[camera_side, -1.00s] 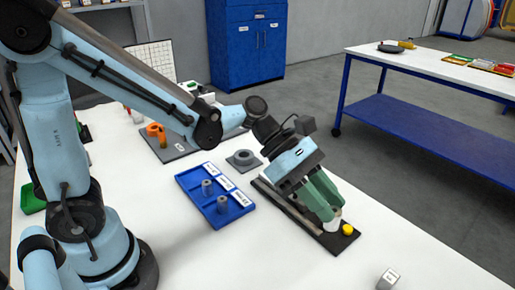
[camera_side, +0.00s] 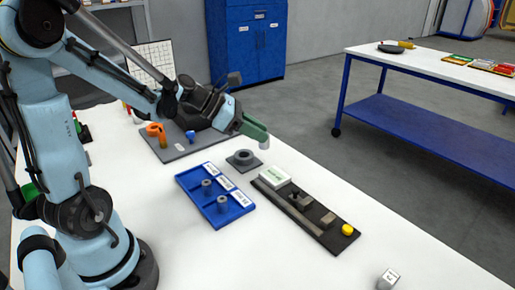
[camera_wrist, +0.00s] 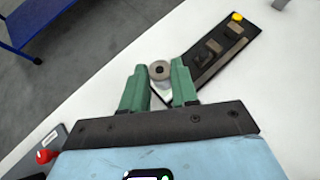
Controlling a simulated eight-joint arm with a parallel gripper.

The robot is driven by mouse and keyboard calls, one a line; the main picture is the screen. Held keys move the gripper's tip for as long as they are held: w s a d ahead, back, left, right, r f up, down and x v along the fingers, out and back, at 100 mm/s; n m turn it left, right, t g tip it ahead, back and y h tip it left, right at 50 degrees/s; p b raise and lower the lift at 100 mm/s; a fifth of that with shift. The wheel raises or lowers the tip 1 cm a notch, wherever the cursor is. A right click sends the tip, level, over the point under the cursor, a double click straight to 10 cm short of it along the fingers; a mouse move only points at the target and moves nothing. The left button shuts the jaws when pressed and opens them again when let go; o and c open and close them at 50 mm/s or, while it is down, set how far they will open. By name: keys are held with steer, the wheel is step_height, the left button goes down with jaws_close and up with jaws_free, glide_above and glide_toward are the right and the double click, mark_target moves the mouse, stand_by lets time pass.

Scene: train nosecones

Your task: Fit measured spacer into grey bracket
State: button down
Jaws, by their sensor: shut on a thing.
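My gripper (camera_side: 262,139) is shut on a grey spacer (camera_wrist: 159,70), a short cylinder with a hole. In the wrist view the spacer sits between the two green fingertips. In the side view its pale end (camera_side: 264,145) shows just below the fingertips, held above the table. A grey ring on a square base (camera_side: 244,158) stands below and left of the gripper. A grey board (camera_side: 178,150) behind it carries an orange clamp (camera_side: 155,130) and a blue knob (camera_side: 190,136). I cannot tell which grey part is the bracket; my arm covers some of the board.
A blue tray (camera_side: 193,206) with labels holds two grey spacers (camera_side: 222,203). A black gauge strip (camera_side: 330,240) with a green display (camera_side: 274,177) and yellow button (camera_side: 347,230) lies to the right. A labelled cube (camera_side: 388,279) is at front right.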

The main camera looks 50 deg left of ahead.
glide_above(237, 154)
step_height(237, 154, down, 7)
steer(key=shift+d+r, duration=0.15)
steer(key=shift+f, duration=2.05)
steer(key=shift+f, duration=0.1)
steer(key=c, duration=0.9)
jaws_free()
steer(key=shift+o, duration=0.2)
